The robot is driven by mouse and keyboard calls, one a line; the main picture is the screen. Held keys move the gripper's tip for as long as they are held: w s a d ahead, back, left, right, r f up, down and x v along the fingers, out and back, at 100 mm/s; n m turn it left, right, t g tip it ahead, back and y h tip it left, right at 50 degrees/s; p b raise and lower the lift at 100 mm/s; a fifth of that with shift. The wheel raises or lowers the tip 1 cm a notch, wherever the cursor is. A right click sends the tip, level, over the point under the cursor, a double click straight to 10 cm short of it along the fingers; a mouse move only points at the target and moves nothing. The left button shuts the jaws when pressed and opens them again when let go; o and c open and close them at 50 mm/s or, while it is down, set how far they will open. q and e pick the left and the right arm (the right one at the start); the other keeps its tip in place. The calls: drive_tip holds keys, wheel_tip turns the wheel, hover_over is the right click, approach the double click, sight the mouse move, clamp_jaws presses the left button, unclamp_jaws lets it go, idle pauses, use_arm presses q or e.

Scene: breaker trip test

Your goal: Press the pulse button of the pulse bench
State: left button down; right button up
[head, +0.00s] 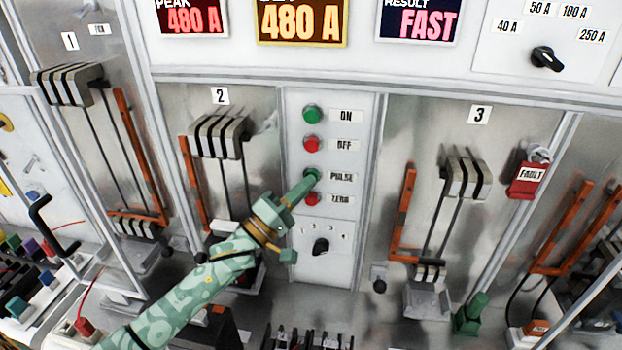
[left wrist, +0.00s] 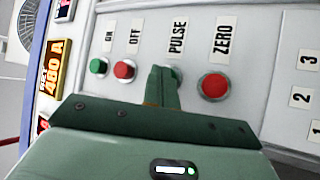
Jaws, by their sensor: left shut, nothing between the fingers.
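The pulse bench's button panel (head: 361,215) stands in the middle of the head view. The green PULSE button (head: 313,173) is partly covered by the tip of my left gripper (head: 308,182). My left gripper is shut and empty, its fingertips at the button. In the left wrist view the shut fingers (left wrist: 165,88) overlap the green PULSE button (left wrist: 178,73), of which only an edge shows. I cannot tell whether the button is pushed in. The red ZERO button (left wrist: 214,86) is beside the fingers. My right gripper is not in view.
The green ON button (head: 312,114) and red OFF button (head: 312,144) are above, a small selector knob (head: 320,246) below. Displays read peak 480 A (head: 190,18) and result FAST (head: 420,20). Breaker bays flank the panel; a red FAULT tag (head: 528,180) hangs right.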

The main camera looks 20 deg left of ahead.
use_arm(q)
drive_tip(key=shift+s+d+p, duration=0.25)
drive_tip(key=shift+s+p, duration=0.45)
drive_tip(key=shift+s, duration=0.2)
drive_tip(key=s+p, duration=0.1)
drive_tip(key=s, duration=0.1)
drive_tip(key=s+d+p, duration=0.1)
drive_tip(key=s, duration=0.1)
drive_tip(key=shift+s+d+p, duration=0.1)
drive_tip(key=shift+s+p, duration=0.3)
idle(0.6)
